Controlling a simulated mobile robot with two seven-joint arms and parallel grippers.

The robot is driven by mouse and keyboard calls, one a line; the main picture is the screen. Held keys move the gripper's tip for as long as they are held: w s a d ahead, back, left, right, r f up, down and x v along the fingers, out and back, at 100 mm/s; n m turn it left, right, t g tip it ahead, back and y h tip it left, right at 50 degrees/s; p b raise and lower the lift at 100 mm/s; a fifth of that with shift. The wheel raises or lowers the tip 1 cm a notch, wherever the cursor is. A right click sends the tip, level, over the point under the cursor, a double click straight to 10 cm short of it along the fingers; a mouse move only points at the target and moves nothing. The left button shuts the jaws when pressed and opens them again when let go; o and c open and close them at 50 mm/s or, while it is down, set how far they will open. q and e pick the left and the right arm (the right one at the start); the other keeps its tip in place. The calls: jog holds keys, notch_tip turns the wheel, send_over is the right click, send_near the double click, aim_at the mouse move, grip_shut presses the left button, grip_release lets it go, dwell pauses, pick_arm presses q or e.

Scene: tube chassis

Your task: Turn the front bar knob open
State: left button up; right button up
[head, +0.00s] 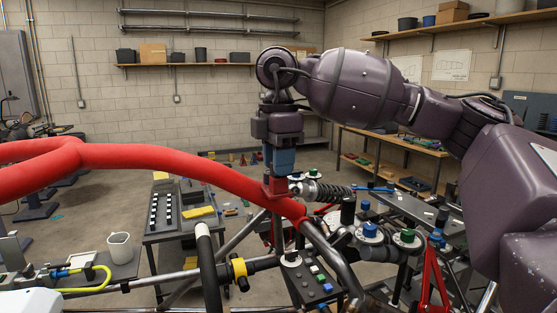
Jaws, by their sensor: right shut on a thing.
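My right gripper (277,178) reaches down from above at the middle, with its blue fingers shut on a small red piece (275,189) beside the thick red tube (180,163). The fingers and the tube hide much of this piece, and I cannot tell for sure that it is the front bar knob or how far it is turned. A yellow clamp with a black knob (240,270) sits on the lower grey bar. Blue (370,230) and green (407,235) knobs stand to the right. My left gripper is not in view.
The red tube crosses from the left edge to the middle. A spring damper (322,191) lies right of my gripper. A cart with trays (180,215) stands behind the chassis. A white cup (120,248) is at the left. The floor at the back is mostly clear.

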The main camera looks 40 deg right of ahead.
jog(key=shift+m, duration=0.7)
jog(key=shift+r, duration=0.1)
jog(key=o, duration=0.9)
jog(key=shift+o, duration=0.2)
notch_tip(320, 180, up, 11)
dwell(0.4)
